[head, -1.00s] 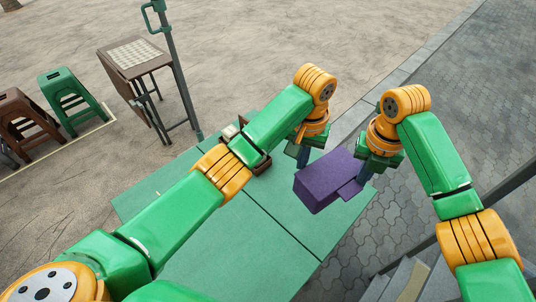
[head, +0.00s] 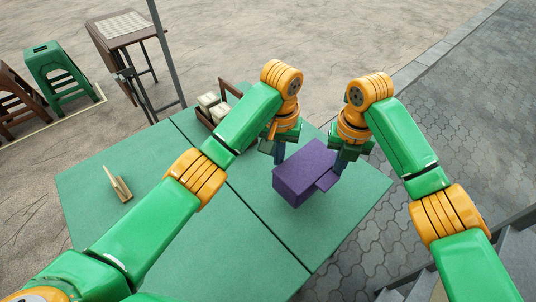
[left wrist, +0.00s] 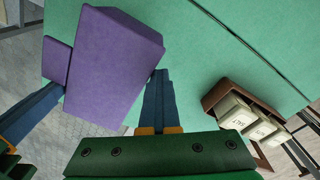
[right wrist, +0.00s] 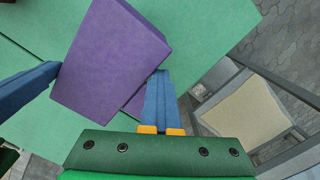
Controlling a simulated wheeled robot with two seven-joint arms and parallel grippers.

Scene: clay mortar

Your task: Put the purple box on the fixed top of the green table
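The purple box (head: 302,175), with a flap on its right side, is between my two grippers over the right part of the green table (head: 235,245). My left gripper (head: 279,153) is at its left side, my right gripper (head: 339,162) at its right side by the flap. In the left wrist view, the box (left wrist: 115,65) is beside my shut blue fingers. In the right wrist view, the box (right wrist: 110,60) is beside the other shut pair. The box appears held between the fingers, raised above the tabletop; its exact height and some finger contact are hidden. A seam divides the tabletop.
A brown caddy with pale containers (head: 208,100) stands near the table's far edge. A small wooden stand (head: 117,185) is on the left part. A brown checkered-top table (head: 122,28), a green stool (head: 55,70) and a pole stand beyond. Grey steps lie at lower right.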

